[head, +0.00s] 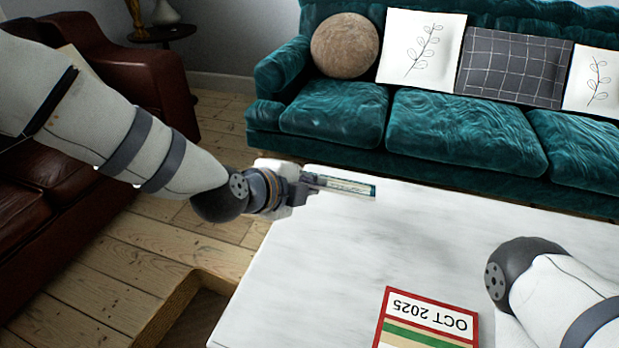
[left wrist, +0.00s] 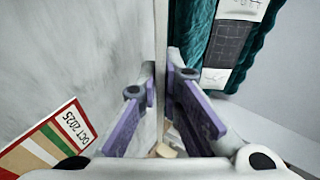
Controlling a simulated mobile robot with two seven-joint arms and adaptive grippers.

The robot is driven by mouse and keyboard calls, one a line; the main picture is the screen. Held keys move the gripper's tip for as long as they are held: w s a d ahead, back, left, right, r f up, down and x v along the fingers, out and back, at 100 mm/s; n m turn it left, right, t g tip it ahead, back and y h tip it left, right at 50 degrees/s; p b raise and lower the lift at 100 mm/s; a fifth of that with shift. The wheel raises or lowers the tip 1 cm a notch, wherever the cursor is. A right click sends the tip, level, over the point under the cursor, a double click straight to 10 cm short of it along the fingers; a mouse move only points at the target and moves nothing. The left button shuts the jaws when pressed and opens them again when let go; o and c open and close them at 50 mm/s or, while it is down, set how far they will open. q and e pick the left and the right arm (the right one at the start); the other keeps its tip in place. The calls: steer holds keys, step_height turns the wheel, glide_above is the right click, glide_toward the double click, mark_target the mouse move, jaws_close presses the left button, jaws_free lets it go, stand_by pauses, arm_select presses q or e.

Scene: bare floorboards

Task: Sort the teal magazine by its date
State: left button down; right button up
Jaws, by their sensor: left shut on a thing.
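The teal magazine (head: 350,188) shows nearly edge-on in the head view, held out over the far left part of the white table (head: 300,250). My left gripper (head: 308,184) is shut on its left end. In the left wrist view, the magazine is a thin upright strip (left wrist: 161,60) between the two purple-padded fingers (left wrist: 160,95). Its date cannot be read. A red-bordered sign (head: 428,322) reading "OCT 2025" upside down lies at the table's near side; it also shows in the left wrist view (left wrist: 50,142). My right arm enters at the right; its gripper is out of view.
A wooden open-topped box (head: 168,304) stands on the floor left of the table. A teal sofa (head: 440,125) with cushions is behind the table. A dark red leather armchair (head: 120,60) is at the left. The table's middle is clear.

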arm_select(q)
steer(key=s+f+t+b, duration=0.1)
steer(key=f+b, duration=0.3)
steer(key=f, duration=0.1)
steer(key=s+f+t+h+b, duration=0.1)
steer(key=f+b, duration=0.3)
steer(key=f, duration=0.1)
steer(key=s+a+f+t+b, duration=0.1)
steer(key=f+b, duration=0.3)
steer(key=f, duration=0.1)
steer(key=shift+s+a+m+b, duration=0.1)
steer(key=shift+s+m+b, duration=0.15)
steer(key=shift+m+b, duration=0.1)
arm_select(e)
steer(key=s+f+g, duration=0.1)
steer(key=s+f, duration=0.3)
steer(key=f, duration=0.7)
steer(key=shift+s+g, duration=0.25)
steer(key=shift+g, duration=0.15)
arm_select(q)
steer(key=c, duration=1.7)
jaws_free()
